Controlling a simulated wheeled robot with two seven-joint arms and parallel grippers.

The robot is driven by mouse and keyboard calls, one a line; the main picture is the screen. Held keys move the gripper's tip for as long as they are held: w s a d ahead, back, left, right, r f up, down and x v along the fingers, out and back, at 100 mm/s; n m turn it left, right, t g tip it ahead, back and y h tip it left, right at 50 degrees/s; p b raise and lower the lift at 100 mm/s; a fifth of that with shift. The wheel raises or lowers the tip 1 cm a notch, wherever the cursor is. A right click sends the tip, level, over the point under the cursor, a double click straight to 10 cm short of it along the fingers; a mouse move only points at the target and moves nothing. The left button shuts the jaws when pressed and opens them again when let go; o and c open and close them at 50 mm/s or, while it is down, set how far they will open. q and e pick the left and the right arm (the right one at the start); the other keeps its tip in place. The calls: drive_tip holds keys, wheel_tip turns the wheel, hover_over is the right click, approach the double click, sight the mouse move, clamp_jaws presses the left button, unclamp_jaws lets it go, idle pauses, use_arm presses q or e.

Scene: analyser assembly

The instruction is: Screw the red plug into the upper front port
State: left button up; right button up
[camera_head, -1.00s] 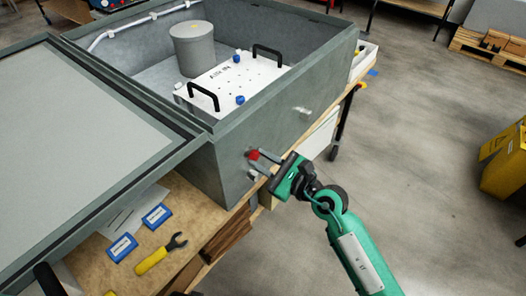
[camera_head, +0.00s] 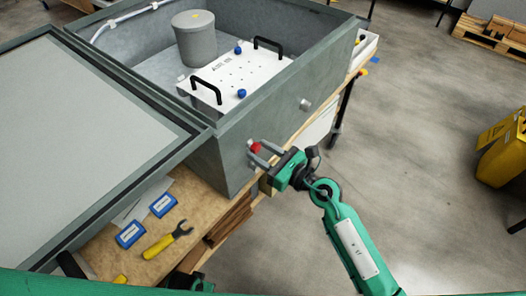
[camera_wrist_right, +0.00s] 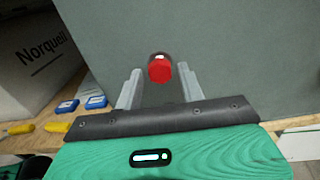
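The red plug (camera_head: 255,147) is at the front wall of the grey analyser housing (camera_head: 232,160), low near its left corner. It also shows in the right wrist view (camera_wrist_right: 159,69), with a dark ring behind its head. My right gripper (camera_head: 256,152) points at this wall, its two fingers apart on either side of the plug. In the wrist view the fingers (camera_wrist_right: 160,86) are open with clear gaps to the plug, so it is not clasped. A silvery round fitting (camera_head: 305,104) sits higher and further right on the wall. My left gripper cannot be clearly made out; dark and green parts show at the bottom edge.
The wooden bench (camera_head: 185,205) holds two blue boxes (camera_head: 163,205) and a yellow-handled wrench (camera_head: 165,242). Inside the housing are a grey canister (camera_head: 194,42) and a white panel with black handles (camera_head: 222,84). The floor at right is clear up to a yellow bin (camera_head: 502,150).

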drive_tip(key=shift+f+n+b, duration=0.2)
drive_tip(key=shift+n+b, duration=0.25)
drive_tip(key=shift+n, duration=0.05)
drive_tip(key=n+b, duration=0.7)
drive_tip(key=n, duration=0.4)
drive_tip(key=n+b, duration=0.8)
drive_tip(key=n, duration=0.4)
drive_tip(key=shift+w+d+r+b, duration=0.15)
drive_tip(key=shift+b, duration=0.15)
drive_tip(key=shift+r, duration=0.15)
clamp_jaws()
